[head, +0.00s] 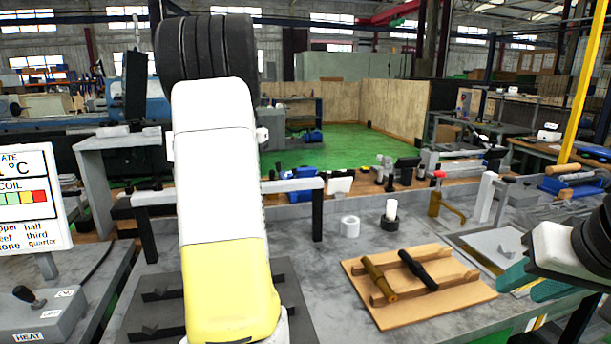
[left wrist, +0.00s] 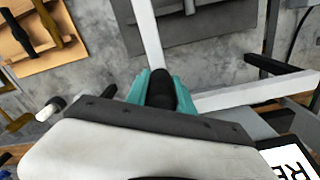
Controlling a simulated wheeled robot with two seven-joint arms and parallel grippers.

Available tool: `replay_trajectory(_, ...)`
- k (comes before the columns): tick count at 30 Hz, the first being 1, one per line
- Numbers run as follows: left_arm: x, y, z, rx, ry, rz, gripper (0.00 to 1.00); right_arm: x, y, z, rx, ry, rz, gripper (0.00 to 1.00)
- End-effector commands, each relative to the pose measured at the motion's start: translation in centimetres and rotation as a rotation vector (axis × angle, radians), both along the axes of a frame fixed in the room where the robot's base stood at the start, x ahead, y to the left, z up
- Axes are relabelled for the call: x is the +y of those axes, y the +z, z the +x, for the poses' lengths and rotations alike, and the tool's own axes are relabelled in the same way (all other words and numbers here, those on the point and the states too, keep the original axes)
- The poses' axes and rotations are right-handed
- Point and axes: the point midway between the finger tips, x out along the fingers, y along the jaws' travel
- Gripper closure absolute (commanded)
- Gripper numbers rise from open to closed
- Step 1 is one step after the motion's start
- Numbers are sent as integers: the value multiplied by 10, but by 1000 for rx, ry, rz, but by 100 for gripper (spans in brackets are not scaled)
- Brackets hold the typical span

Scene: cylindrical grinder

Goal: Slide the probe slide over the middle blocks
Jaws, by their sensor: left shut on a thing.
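My left arm covers the middle of the head view and hides its gripper there. In the left wrist view my left gripper (left wrist: 161,92) has its teal fingers on both sides of a black knob, shut on it. The knob appears to belong to the probe slide, at a white bar (left wrist: 240,100). In the head view a pale rail (head: 292,186) on dark posts spans a dark plate (head: 290,290). Dark blocks (head: 160,294) stand on the plate; the middle ones are hidden behind my arm. My right gripper (head: 535,284) is at the right edge, its teal fingers apart and empty.
A wooden board (head: 430,305) with two handled tools lies right of the plate. A white ring (head: 350,226) and a white cylinder in a black base (head: 390,213) stand behind it. A sign (head: 30,198) and a heat box (head: 40,315) are at the left.

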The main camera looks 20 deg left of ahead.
Motion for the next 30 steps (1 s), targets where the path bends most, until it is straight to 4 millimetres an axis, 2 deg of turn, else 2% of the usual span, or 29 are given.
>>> replay_trajectory(1,15,1,-11,-1,9,1,100,0,0,0,0,0,0,64)
replay_trajectory(6,48,1,-37,-2,9,1,100,0,0,0,0,0,0,64)
replay_trajectory(12,73,1,-55,-2,4,0,100,0,0,0,0,0,0,64)
replay_trajectory(18,82,1,-62,-2,2,1,100,0,0,0,0,0,0,64)
replay_trajectory(29,83,1,-62,-2,1,1,100,0,0,0,0,0,0,64)
replay_trajectory(30,83,1,-62,-2,1,1,64,0,0,0,0,0,0,64)
